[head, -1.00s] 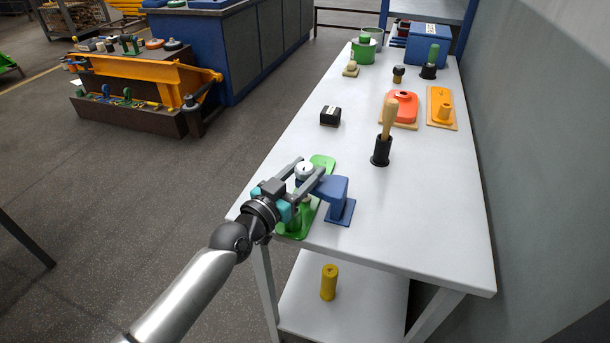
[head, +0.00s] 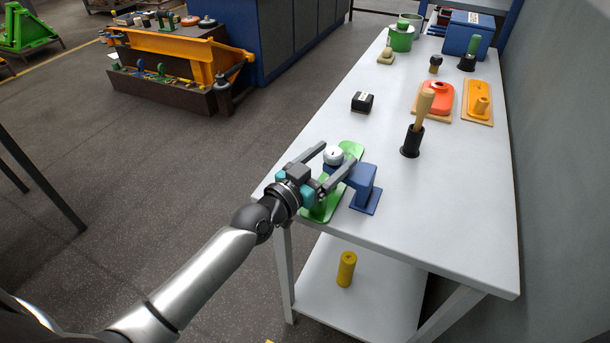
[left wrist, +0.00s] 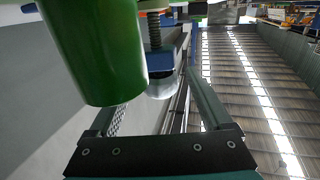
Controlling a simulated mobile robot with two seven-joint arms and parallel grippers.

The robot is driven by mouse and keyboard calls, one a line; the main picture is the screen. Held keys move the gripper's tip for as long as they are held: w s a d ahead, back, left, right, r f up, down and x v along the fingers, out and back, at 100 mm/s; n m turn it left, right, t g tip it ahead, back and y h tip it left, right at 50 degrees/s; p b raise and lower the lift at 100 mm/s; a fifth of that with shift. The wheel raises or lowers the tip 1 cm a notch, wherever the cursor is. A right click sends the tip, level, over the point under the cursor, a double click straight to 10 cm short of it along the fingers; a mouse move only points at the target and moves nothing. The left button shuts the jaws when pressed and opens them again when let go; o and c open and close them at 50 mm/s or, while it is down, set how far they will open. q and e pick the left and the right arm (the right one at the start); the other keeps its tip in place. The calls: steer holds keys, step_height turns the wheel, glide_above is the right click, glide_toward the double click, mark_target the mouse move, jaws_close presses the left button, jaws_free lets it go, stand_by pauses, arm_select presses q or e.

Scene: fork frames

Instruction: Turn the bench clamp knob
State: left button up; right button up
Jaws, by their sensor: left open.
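The bench clamp stands near the front left corner of the white table. It has a green base (head: 351,149), a blue bracket (head: 365,181) and a round white knob (head: 333,155) with a small dark mark on top. My left gripper (head: 338,153) is open, with its fingers on either side of the knob; contact cannot be told. In the left wrist view, the pale knob (left wrist: 162,88) shows between the fingers, below a threaded screw (left wrist: 155,30). A green cylinder (left wrist: 95,50) of the clamp fills the upper left. My right gripper is not in view.
On the white table (head: 440,215), a wooden-handled tool (head: 424,106) stands in a black holder, and a black box (head: 362,102) lies behind the clamp. Orange and yellow fixtures sit farther right. A yellow cylinder (head: 346,269) stands on the lower shelf. A grey wall borders the right side.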

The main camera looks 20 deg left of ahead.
arm_select(q)
steer(key=p+v, duration=0.1)
steer(key=v, duration=1.3)
steer(key=shift+s, duration=0.2)
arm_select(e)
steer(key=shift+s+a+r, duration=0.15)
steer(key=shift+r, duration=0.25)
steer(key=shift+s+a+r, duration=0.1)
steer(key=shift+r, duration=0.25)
arm_select(q)
steer(key=shift+a, duration=0.15)
